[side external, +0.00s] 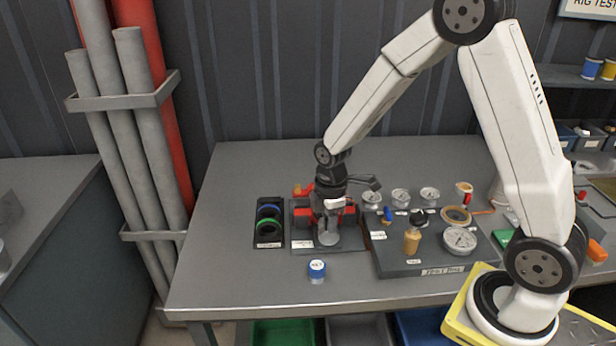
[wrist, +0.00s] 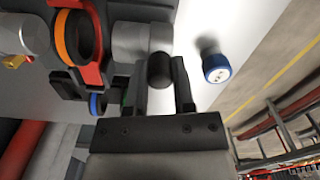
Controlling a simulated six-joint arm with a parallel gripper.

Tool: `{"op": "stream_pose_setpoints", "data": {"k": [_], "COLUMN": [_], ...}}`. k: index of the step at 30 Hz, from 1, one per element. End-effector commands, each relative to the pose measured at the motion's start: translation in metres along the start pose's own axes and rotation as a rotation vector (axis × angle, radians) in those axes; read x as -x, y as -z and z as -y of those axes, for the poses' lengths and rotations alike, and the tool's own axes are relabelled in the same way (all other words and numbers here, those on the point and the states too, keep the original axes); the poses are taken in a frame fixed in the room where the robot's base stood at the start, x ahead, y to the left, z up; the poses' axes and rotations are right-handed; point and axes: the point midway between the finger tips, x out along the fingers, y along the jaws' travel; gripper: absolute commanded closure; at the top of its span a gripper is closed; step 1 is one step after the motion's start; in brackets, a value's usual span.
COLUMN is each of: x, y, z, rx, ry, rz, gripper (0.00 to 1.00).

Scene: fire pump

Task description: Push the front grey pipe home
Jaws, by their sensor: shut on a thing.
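The pump (side external: 310,212) has red and dark parts and sits on a dark base plate on the bench. The front grey pipe (wrist: 131,45) shows in the wrist view as a short grey cylinder beside an orange ring and red part. A dark rounded piece (wrist: 160,71) lies between my fingertips at its near end. My gripper (wrist: 162,88) is shut on this piece, which seems to be the pipe's end; how far the pipe is seated cannot be told. In the side view my gripper (side external: 331,200) is down at the pump and hides part of it.
A dark tray with blue and green rings (side external: 269,224) is left of the pump. A board with gauges and fittings (side external: 425,262) is right. The bench's left side is clear.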

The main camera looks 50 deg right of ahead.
Motion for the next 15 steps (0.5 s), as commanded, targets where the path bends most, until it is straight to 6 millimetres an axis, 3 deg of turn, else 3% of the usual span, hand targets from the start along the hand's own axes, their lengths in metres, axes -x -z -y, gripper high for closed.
{"op": "stream_pose_setpoints", "data": {"k": [15], "x": [0.001], "y": [-0.011], "z": [-0.042], "rx": [0.000], "ry": [-0.005], "rz": [-0.002], "gripper": [1.00]}}
